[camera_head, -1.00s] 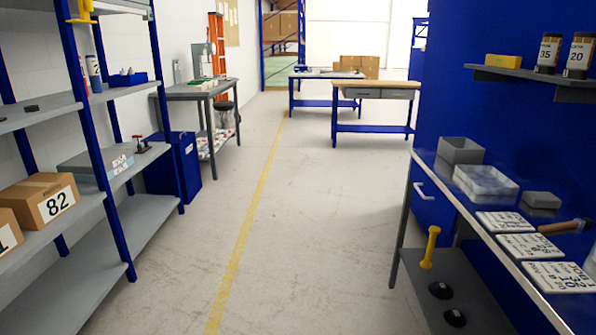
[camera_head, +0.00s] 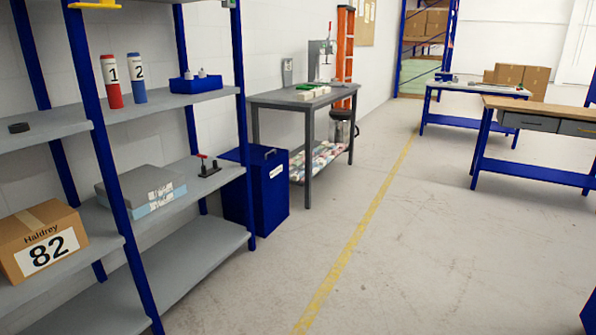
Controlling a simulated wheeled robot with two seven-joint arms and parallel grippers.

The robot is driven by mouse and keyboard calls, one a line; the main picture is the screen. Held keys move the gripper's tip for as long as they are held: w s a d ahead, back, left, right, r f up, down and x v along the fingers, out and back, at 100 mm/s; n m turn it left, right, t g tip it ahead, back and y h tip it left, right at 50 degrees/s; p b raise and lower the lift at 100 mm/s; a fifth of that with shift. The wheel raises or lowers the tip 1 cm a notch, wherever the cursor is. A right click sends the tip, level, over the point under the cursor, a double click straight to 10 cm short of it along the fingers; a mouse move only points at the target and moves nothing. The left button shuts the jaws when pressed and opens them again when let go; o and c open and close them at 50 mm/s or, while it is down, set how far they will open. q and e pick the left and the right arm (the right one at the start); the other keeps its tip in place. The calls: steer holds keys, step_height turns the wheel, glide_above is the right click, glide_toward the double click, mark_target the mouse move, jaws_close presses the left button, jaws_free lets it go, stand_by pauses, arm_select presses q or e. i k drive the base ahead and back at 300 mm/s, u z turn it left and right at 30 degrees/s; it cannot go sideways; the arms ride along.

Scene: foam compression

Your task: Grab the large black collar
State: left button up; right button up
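No thing that I can clearly make out as the large black collar is in view now. A small dark flat object (camera_head: 18,127) lies on the left shelf; it is too small to tell what it is. Neither of my grippers is in view.
A blue-posted shelf rack (camera_head: 174,106) stands at left with a carton marked 82 (camera_head: 44,242), a grey box (camera_head: 143,190) and two numbered tubes. Behind it are a blue bin (camera_head: 268,192) and a grey workbench (camera_head: 300,97). The floor along the yellow line (camera_head: 352,245) is clear.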

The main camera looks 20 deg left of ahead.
mark_target(20, 128)
steer(key=u, duration=1.15)
steer(key=i, duration=1.4)
steer(key=u, duration=1.35)
